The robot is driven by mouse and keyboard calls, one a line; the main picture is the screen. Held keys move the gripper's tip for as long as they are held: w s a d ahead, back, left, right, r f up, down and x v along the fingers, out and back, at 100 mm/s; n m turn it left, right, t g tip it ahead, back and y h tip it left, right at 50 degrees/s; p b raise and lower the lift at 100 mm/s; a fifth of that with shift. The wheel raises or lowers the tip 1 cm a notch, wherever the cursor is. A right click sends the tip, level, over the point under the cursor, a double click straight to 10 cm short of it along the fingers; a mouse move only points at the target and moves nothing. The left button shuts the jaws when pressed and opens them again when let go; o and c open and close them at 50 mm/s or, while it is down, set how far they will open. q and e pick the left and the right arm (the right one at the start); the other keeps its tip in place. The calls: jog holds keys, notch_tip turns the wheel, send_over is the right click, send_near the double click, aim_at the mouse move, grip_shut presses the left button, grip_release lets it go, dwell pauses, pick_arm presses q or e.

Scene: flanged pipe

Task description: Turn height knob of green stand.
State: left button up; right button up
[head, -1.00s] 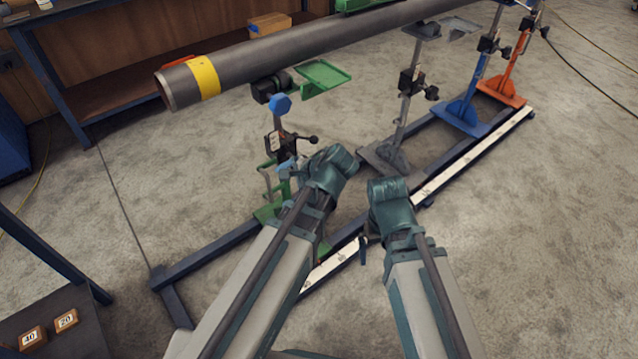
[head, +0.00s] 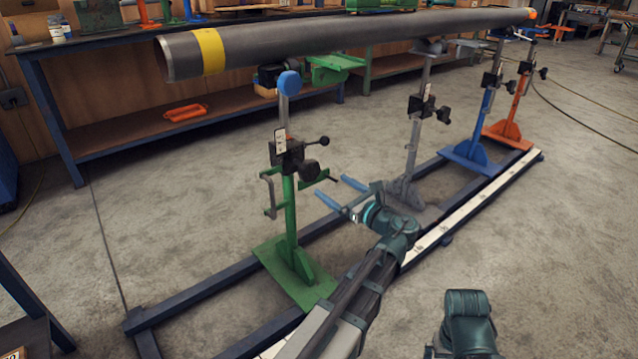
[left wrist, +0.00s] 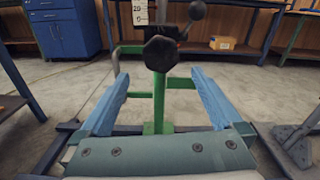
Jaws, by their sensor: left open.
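The green stand (head: 290,215) stands at the left on the blue rail frame, under the pipe's yellow-banded end. A black knob (head: 309,171) sits on the dark clamp block of its post, below a ball-ended lever (head: 323,141). The black knob (left wrist: 158,53) also shows in the left wrist view, hexagonal, in front of the green post. My left gripper (head: 330,185) is open and empty, with blue fingers, to the right of the green post and below the knob. In the left wrist view, the fingers (left wrist: 158,75) lie either side of the post, apart from the knob. My right gripper is out of view.
The grey pipe (head: 300,42) lies across several stands. Grey (head: 413,145), blue (head: 485,115) and orange (head: 522,95) stands follow to the right. The floor in front of the frame is open.

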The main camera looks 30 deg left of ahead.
aim_at(304, 168)
pick_arm(q)
jog(key=shift+w, duration=0.1)
jog(key=x, duration=1.3)
jog(key=shift+w+a, duration=0.15)
jog(key=shift+a, duration=0.2)
jog(key=c, duration=1.1)
jog(key=n, duration=0.7)
jog(key=shift+n, duration=0.4)
jog(key=n, duration=0.6)
jog(key=shift+f+n, duration=0.1)
jog(key=shift+n, duration=0.2)
